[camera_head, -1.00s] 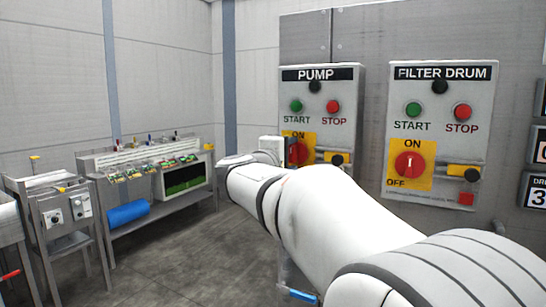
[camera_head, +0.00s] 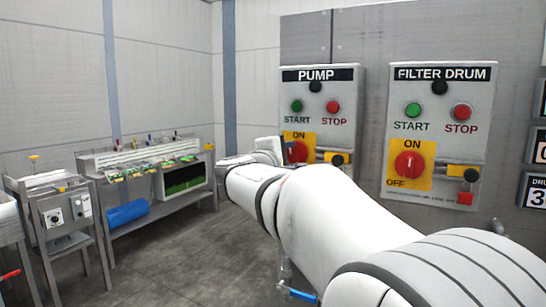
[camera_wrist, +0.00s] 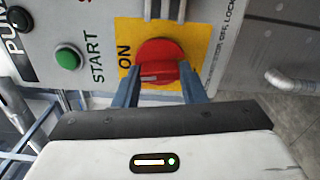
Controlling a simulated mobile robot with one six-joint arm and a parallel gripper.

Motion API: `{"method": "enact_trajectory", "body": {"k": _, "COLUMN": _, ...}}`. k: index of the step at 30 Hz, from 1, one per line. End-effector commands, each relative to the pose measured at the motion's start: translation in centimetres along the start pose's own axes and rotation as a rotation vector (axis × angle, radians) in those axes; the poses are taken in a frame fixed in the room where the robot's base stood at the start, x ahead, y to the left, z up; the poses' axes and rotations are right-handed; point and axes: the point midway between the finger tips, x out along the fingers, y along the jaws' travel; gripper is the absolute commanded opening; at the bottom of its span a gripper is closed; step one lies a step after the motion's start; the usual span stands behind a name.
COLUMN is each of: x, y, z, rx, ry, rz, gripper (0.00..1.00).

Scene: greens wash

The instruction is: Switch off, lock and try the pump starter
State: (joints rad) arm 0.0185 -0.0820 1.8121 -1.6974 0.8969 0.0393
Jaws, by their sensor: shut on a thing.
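The pump starter (camera_head: 318,100) is a grey box with a PUMP label, a green START button (camera_head: 297,106) and a red STOP button (camera_head: 333,107). Its red rotary knob (camera_head: 298,153) sits on a yellow plate, partly hidden by my wrist. In the wrist view the knob (camera_wrist: 162,55) lies between the two fingers of my gripper (camera_wrist: 160,88), which is shut on it. A pale mark on the knob lies toward the ON side. A yellow hasp part with a black knob (camera_head: 337,158) is beside the plate. I cannot make out a padlock on this starter.
The similar FILTER DRUM starter (camera_head: 440,135) is to the right, its knob at ON, with a red item (camera_head: 465,198) below. Steel wash benches (camera_head: 140,170) stand at the left. Grey floor (camera_head: 190,255) lies open between. A blue handle (camera_head: 298,294) is low by my arm.

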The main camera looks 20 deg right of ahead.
Motion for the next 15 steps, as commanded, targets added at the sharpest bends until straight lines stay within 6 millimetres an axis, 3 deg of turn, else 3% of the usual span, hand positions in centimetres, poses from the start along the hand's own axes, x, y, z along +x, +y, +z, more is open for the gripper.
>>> {"method": "enact_trajectory", "body": {"k": 15, "x": 0.16, "y": 0.40, "z": 0.32, "rx": -0.478, "ry": -0.009, "rz": 0.001, "gripper": 0.14}}
